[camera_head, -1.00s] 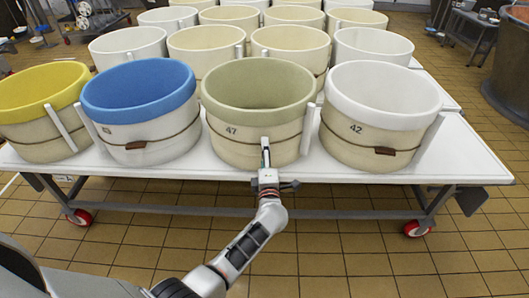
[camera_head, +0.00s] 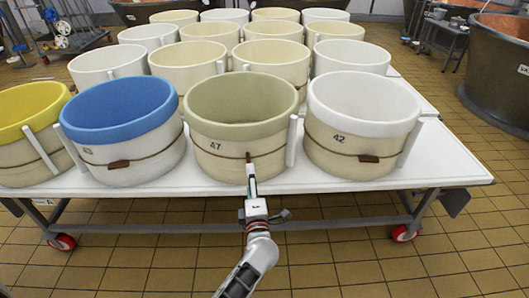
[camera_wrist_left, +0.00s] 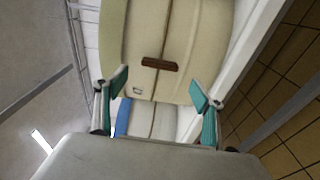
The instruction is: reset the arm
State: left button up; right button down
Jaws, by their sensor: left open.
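My left gripper (camera_head: 252,180) is in front of the table's near edge, just below and before the green-rimmed vat marked 47 (camera_head: 222,165). In the left wrist view, its two teal fingers (camera_wrist_left: 159,90) are spread wide apart with nothing between them. The vat's pale wall and brown band tag (camera_wrist_left: 159,64) show beyond the fingertips. I cannot tell how close the fingertips are to the vat. My right gripper is in neither view.
A white wheeled table (camera_head: 450,172) carries rows of vats. The blue-rimmed vat (camera_head: 118,110) stands left of vat 47, the white-rimmed vat 42 (camera_head: 365,105) right. A yellow-rimmed vat (camera_head: 30,110) is far left. Tiled floor (camera_head: 400,265) in front is clear.

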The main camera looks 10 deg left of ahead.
pick_arm(q)
jog(key=shift+s+d, duration=0.15)
jog(key=shift+d, duration=0.45)
jog(key=s+f+m+g+h+p, duration=0.2)
jog(key=s+m+h, duration=0.1)
jog(key=s+m, duration=0.5)
jog(key=s+a+f+m+g+h+p, duration=0.1)
jog(key=s+f+m+g+h+p, duration=0.1)
jog(key=s+m, duration=0.7)
jog(key=s+f+m+g+h+p, duration=0.2)
jog(key=s+m, duration=0.7)
jog(key=s, duration=0.9)
jog(key=shift+a+f+h+p, duration=0.25)
jog(key=shift+f+h+p, duration=0.3)
jog(key=shift+h, duration=0.65)
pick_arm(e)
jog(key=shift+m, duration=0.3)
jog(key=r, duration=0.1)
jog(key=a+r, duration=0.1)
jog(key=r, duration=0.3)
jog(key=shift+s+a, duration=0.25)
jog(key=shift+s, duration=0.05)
pick_arm(q)
jog(key=shift+f, duration=0.1)
